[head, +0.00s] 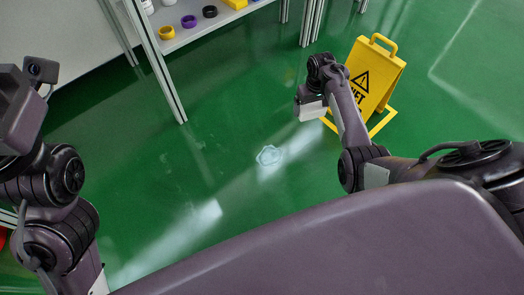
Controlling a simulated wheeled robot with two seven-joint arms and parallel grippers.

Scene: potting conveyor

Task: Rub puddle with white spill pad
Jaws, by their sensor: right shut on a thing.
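A small pale, glossy puddle (269,156) lies on the green floor near the middle of the head view. My right gripper (308,101) is to the upper right of the puddle, apart from it. It is shut on the white spill pad (312,110), whose pale face shows below the gripper. The fingers themselves are mostly hidden by the wrist. My left arm is at the left edge, and its gripper fingers do not show.
A yellow wet-floor sign (374,75) stands just right of my right forearm, with a yellow frame at its foot. A shelf (190,28) with coloured rings and metal legs stands at the upper left. The green floor around the puddle is clear.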

